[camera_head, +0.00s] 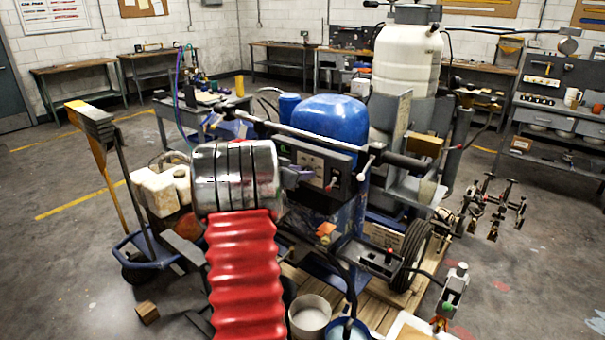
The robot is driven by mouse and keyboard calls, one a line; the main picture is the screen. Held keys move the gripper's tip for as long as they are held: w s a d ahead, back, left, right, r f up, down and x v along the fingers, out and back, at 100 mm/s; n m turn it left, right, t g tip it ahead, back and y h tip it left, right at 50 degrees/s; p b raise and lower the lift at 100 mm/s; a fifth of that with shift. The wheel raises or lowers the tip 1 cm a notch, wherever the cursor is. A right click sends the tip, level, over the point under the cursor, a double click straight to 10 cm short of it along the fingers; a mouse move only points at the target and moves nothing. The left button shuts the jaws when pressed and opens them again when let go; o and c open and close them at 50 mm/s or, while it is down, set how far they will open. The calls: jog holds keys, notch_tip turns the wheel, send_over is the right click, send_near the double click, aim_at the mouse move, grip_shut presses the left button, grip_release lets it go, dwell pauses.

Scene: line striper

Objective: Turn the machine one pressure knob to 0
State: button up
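The line striper (330,125) stands in the middle of the view, with a blue rounded cover and a handlebar across it. Its dark control panel (318,163) faces me and carries pale dials and small controls. A small knob-like control with red on it (333,182) sits at the panel's lower right; I cannot read its setting. My arm, red ribbed sleeve and silver cylinder, fills the lower middle. My gripper (297,174) appears only as a small grey-purple part beyond the cylinder, close to the panel's left side. Its fingers are mostly hidden, and contact with a knob cannot be told.
A large white tank (407,65) stands behind the striper. A blue hand cart (145,248) is at left. Buckets (309,315) and a wooden pallet (380,312) lie in front. Workbenches line the walls. The floor is open at far left and right.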

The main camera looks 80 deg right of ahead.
jog(key=c, duration=0.6)
jog(key=shift+n+g, duration=0.3)
jog(key=shift+w+d+f+n+g+h, duration=0.2)
jog(key=shift+n+g+h, duration=0.85)
jog(key=shift+n, duration=3.3)
jog(key=shift+a+f+n+g+h, duration=0.15)
jog(key=shift+f+n+g+h, duration=0.55)
jog(key=shift+n, duration=3.6)
jog(key=shift+w+d+n+g+h, duration=0.1)
jog(key=shift+n+g+h, duration=1.2)
jog(key=shift+n, duration=3.05)
jog(key=shift+g+y, duration=0.25)
jog(key=shift+f, duration=0.1)
